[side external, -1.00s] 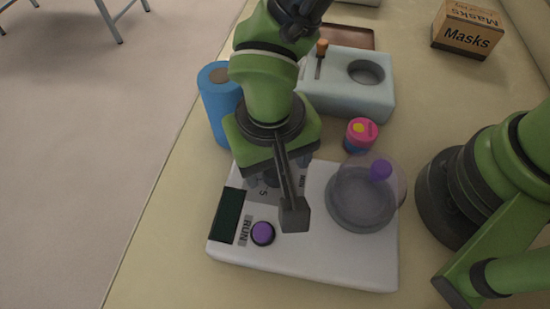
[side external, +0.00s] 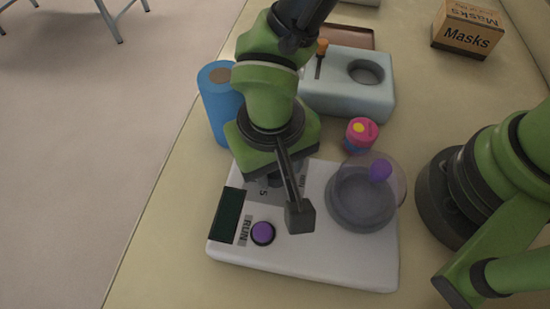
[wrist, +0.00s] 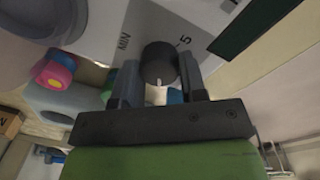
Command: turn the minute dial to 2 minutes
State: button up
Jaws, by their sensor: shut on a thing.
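The minute dial is a dark round knob (wrist: 159,62) in the wrist view, on the white machine (side external: 310,255) beside the printed "MIN" and "5". My gripper (wrist: 160,82) is shut on the dial, with one finger on each side of it. A small pale mark shows on the near side of the knob. In the side view my wrist hides the dial and most of the fingers. The exact setting of the dial cannot be read. The purple RUN button (side external: 262,233) and dark display (side external: 229,214) are on the machine's left part.
A clear-lidded round bowl (side external: 362,200) with a purple knob sits on the machine's right. A pink and blue pot (side external: 361,134), a pale block with a round well (side external: 345,95) and a blue roll (side external: 217,110) stand behind. A Masks box (side external: 468,30) is far back right.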

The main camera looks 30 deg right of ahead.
jog(key=n, duration=0.4)
jog(key=shift+n, duration=2)
jog(key=o, duration=0.9)
jog(key=r, duration=1)
jog(key=shift+s+a, duration=0.15)
jog(key=shift+a, duration=0.05)
